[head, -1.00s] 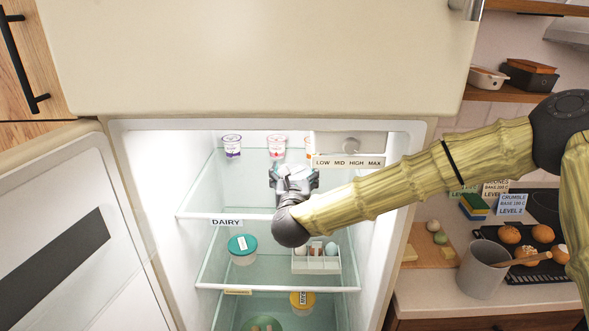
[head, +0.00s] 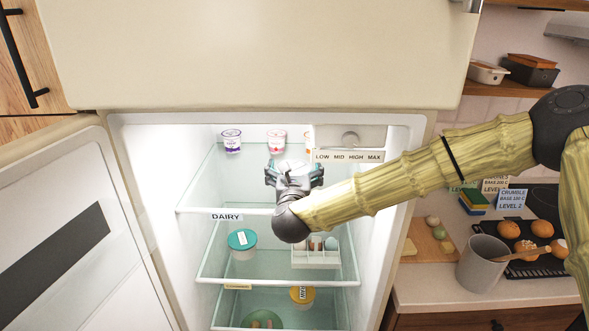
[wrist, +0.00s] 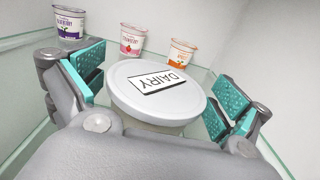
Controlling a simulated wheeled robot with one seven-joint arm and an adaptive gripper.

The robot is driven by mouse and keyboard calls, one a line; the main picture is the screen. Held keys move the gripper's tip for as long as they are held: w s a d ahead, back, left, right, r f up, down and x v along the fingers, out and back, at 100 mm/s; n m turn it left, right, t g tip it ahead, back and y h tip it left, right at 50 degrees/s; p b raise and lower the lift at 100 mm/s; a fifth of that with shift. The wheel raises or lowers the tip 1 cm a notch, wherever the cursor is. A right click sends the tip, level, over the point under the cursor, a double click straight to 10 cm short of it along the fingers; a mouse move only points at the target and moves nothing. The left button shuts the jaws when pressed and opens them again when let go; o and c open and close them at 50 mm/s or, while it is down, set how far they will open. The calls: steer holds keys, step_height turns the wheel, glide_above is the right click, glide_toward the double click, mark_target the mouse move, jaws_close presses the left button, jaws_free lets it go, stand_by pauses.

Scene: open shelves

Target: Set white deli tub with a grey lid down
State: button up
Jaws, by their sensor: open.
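The white deli tub with a grey lid (wrist: 152,88) stands upright on the fridge's top glass shelf, its lid labelled DAIRY. In the wrist view it sits between the two teal-padded fingers of my gripper (wrist: 150,95), with a gap on each side. My gripper (head: 294,176) is open around the tub. In the head view the tub (head: 290,164) is mostly hidden behind my gripper.
Several yogurt cups stand behind the tub, including a purple one (head: 231,141) and a pink one (head: 277,140). A control panel (head: 350,145) hangs above right. A teal-lidded tub (head: 242,243) and an egg holder (head: 316,253) are on the shelf below. The open door (head: 60,240) is at left.

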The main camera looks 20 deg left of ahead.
steer(key=shift+s, duration=0.2)
steer(key=b+v, duration=0.3)
steer(key=v, duration=0.8)
steer(key=shift+s+b, duration=0.3)
steer(key=shift+b, duration=0.1)
steer(key=shift+d+r, duration=0.1)
steer(key=shift+d, duration=0.05)
